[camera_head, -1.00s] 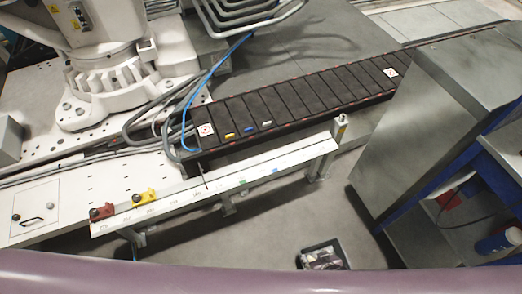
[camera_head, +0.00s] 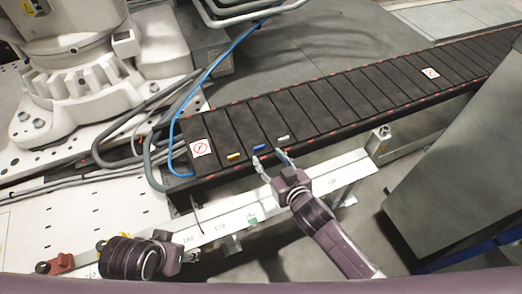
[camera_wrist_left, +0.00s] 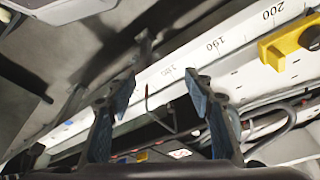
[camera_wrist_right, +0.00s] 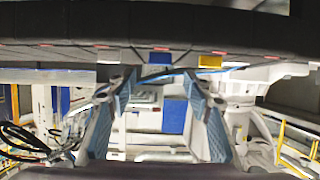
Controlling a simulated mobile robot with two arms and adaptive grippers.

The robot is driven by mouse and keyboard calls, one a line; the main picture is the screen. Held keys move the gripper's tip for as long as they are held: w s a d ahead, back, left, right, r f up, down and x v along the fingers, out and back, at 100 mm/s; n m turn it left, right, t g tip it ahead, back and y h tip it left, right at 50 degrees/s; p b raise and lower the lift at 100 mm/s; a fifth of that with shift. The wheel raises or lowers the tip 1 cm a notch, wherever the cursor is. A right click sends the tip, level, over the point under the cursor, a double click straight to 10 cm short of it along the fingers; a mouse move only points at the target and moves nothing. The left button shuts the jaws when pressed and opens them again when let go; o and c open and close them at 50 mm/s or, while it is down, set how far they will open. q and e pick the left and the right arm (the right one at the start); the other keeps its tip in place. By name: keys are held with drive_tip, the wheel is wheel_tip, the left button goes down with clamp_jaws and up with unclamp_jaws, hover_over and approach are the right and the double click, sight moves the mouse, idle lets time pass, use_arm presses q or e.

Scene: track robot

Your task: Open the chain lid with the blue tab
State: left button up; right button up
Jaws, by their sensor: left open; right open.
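The dark segmented chain (camera_head: 330,112) runs from the lower left to the upper right in the head view. The blue tab (camera_head: 259,147) sits on the front edge of one lid, between a yellow tab (camera_head: 233,156) and a white tab (camera_head: 283,138). My right gripper (camera_head: 267,155) is open and empty, its fingertips close to the blue tab. The right wrist view shows the blue tab (camera_wrist_right: 160,58) ahead between the open fingers; contact cannot be told. My left gripper (camera_head: 190,254) is at the lower left over the rail, open and empty in the left wrist view (camera_wrist_left: 160,78).
A white numbered rail (camera_head: 225,225) runs in front of the chain, with a red clamp (camera_head: 55,264) on its left. A blue cable (camera_head: 205,80) curves past the chain's left end. A grey cabinet (camera_head: 460,165) stands at the right.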

sight(260, 147)
drive_tip(key=b+x, duration=0.2)
drive_tip(key=x, duration=0.5)
drive_tip(key=shift+f, duration=0.1)
drive_tip(key=shift+c, duration=0.4)
clamp_jaws()
